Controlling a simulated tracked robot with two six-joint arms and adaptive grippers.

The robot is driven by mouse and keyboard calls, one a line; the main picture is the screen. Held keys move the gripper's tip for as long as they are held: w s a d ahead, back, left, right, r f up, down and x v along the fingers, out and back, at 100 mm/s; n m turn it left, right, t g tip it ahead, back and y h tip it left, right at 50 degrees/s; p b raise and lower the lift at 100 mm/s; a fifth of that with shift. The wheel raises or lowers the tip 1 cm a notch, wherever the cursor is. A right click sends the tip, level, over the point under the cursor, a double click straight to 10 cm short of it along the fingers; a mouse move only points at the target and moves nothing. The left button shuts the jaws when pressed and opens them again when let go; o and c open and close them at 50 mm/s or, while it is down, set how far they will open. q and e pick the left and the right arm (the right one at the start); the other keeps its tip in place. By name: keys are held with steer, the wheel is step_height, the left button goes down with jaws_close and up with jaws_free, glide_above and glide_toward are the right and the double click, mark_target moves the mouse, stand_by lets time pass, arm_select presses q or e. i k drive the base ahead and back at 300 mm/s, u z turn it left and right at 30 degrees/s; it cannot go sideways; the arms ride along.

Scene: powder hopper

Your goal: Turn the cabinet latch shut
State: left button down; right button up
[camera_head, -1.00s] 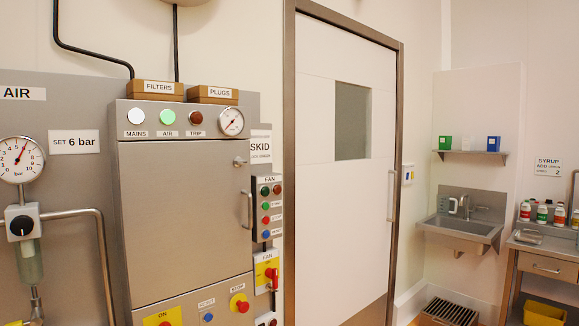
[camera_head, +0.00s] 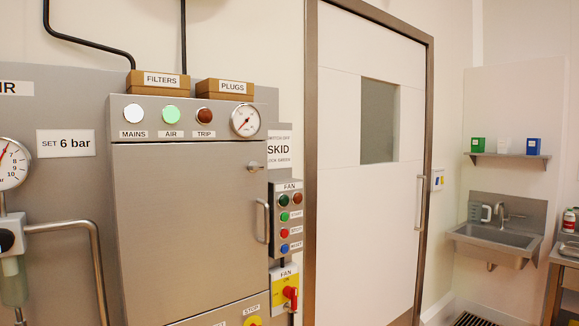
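The grey metal cabinet (camera_head: 190,230) stands at the left centre with its door closed against the frame, as far as I can see. The cabinet latch (camera_head: 254,167) is a small metal knob or lever near the upper right of the door; its exact angle is too small to tell. A vertical bar handle (camera_head: 263,221) sits below it on the door's right edge. Neither of my grippers shows in the view.
Boxes marked FILTERS (camera_head: 158,83) and PLUGS (camera_head: 223,90) sit on top of the cabinet. A fan control box (camera_head: 287,220) and red rotary switch (camera_head: 290,293) are right of it. A pipe (camera_head: 95,262) and gauge (camera_head: 10,163) are left. A white door (camera_head: 370,200) stands further right.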

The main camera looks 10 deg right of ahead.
mark_target(253, 166)
steer(key=z, duration=0.05)
steer(key=i, duration=1.2)
steer(key=u, duration=0.25)
